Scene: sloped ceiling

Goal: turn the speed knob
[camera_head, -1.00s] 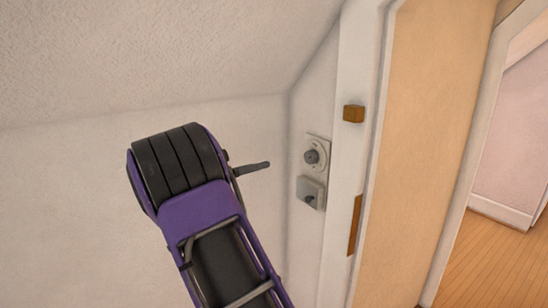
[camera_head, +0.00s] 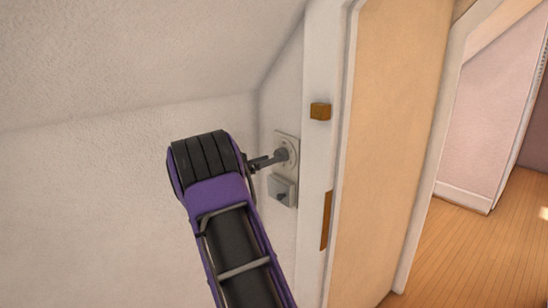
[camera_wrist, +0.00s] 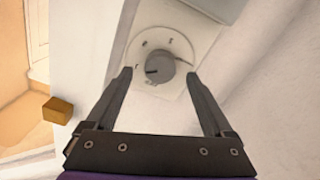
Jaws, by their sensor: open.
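The speed knob (camera_wrist: 160,68) is a dark grey round knob on a pale round dial with small marks, set on a square wall plate. In the wrist view it sits between the tips of my open gripper (camera_wrist: 160,80), with a gap visible on each side. In the head view my gripper (camera_head: 270,161) reaches from the left to the upper wall plate (camera_head: 293,142), and its fingers partly cover the knob (camera_head: 282,155). I cannot tell from these views how deep the fingertips are around the knob.
A wooden block (camera_head: 320,111) and a wooden strip (camera_head: 326,220) are on the white frame to the right. The sloped ceiling (camera_head: 150,50) hangs above my arm. Open floor (camera_head: 480,240) lies far right.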

